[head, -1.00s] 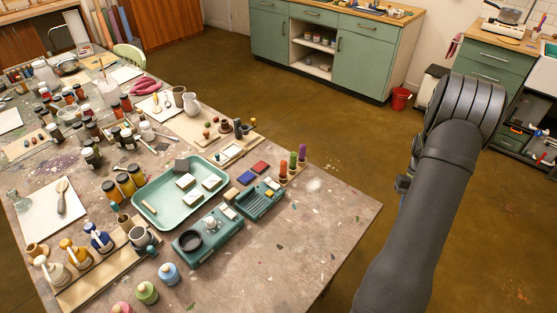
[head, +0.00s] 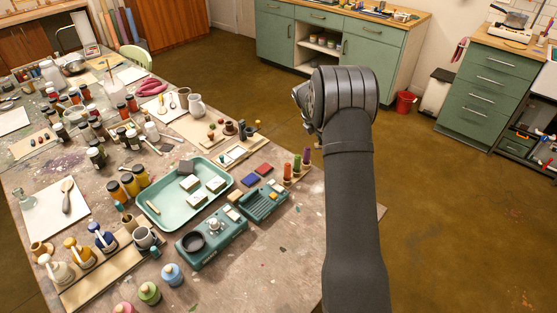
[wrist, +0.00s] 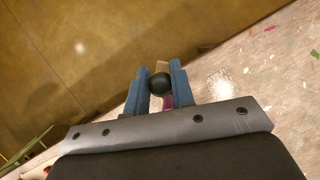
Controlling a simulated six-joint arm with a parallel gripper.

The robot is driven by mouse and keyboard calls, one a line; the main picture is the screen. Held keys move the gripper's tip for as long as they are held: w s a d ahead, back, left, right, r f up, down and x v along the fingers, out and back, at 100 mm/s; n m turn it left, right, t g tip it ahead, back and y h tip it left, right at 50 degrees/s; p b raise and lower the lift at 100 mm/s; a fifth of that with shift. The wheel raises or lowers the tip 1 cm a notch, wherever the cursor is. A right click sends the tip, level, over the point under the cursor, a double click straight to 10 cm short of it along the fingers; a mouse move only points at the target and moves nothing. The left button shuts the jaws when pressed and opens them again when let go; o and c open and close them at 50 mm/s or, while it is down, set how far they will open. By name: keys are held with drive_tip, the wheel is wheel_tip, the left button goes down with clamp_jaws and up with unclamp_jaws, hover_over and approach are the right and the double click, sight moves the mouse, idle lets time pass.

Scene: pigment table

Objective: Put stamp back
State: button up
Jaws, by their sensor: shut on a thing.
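My gripper (wrist: 159,90) shows in the wrist view with its two blue fingers shut on a dark round knob (wrist: 159,83), which looks like the handle of the stamp. The rest of the held thing is hidden below the knob. A tan piece and a magenta patch show just behind it; I cannot tell whether they belong to it. In the head view my fingers are hidden behind my arm. Orange (head: 287,171), green (head: 297,164) and purple (head: 306,154) handled pieces stand on a small wooden base at the table's right side.
A teal tray (head: 160,221) with pale blocks lies mid-table. The table's right front (head: 290,255) is mostly clear.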

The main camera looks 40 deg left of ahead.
drive_tip(key=s+a+r+n+y, duration=0.1)
drive_tip(key=s+a+n+y, duration=0.2)
drive_tip(key=s+a+n, duration=0.5)
drive_tip(key=a, duration=0.5)
drive_tip(key=shift+r, duration=0.35)
wheel_tip(320, 180, down, 10)
drive_tip(key=shift+s+a+r, duration=0.1)
drive_tip(key=shift+s, duration=0.05)
drive_tip(key=shift+f, duration=0.2)
drive_tip(key=o, duration=0.8)
drive_tip(key=shift+r, duration=0.15)
